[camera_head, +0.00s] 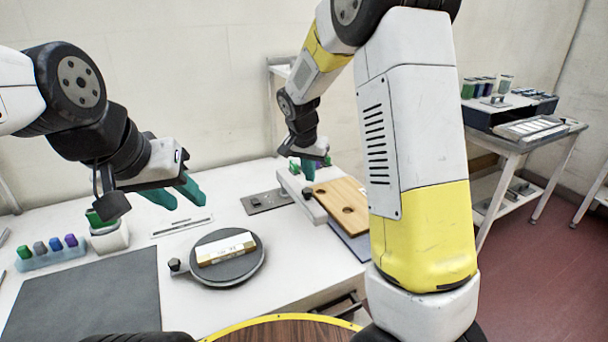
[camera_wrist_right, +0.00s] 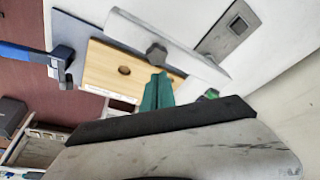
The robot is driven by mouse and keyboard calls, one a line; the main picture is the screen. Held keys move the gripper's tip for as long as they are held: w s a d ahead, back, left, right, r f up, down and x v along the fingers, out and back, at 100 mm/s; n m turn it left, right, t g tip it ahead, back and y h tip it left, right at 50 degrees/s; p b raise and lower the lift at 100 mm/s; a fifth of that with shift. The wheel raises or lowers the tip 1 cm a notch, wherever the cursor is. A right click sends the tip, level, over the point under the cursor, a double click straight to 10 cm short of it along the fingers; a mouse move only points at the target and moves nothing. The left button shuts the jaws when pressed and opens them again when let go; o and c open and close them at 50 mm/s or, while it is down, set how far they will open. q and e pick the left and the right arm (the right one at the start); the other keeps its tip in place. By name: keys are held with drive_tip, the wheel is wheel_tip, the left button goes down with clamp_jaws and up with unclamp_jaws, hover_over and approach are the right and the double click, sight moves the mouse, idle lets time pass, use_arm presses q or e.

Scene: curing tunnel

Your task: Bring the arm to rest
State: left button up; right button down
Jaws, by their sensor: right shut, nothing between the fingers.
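My left gripper (camera_head: 188,205) hangs in the air over the left part of the white table, its two teal fingers spread apart with nothing between them. My right gripper (camera_head: 309,172) is at the far side of the table, pointing down above the grey bar at the end of the wooden board. Its teal fingers are together and empty; they also show in the right wrist view (camera_wrist_right: 158,92). The right arm's white and yellow link (camera_head: 415,150) fills the middle right of the head view and hides part of the table.
A wooden board with holes (camera_head: 340,200) lies beside a grey bar (camera_head: 300,195). A round dark plate (camera_head: 228,273) carries a pale block (camera_head: 226,248). A rack of coloured vials (camera_head: 48,256) and a dark mat (camera_head: 85,300) are at left. A side table (camera_head: 535,140) stands at right.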

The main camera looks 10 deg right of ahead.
drive_tip(key=v, duration=0.4)
drive_tip(key=shift+s+d+r, duration=0.1)
drive_tip(key=shift+s+r, duration=0.05)
drive_tip(key=shift+r, duration=0.15)
drive_tip(key=s+d+r+n+t+y, duration=0.1)
drive_tip(key=s+d+r+n+y, duration=0.1)
drive_tip(key=s, duration=1.1)
drive_tip(key=s+d+r+n+t+y, duration=0.1)
drive_tip(key=s+r+n, duration=0.3)
drive_tip(key=s, duration=1)
wheel_tip(320, 180, up, 4)
drive_tip(key=shift+s+d+f+t+y, duration=0.15)
drive_tip(key=shift+d+f+t+y, duration=0.1)
drive_tip(key=shift+d+t+y, duration=0.2)
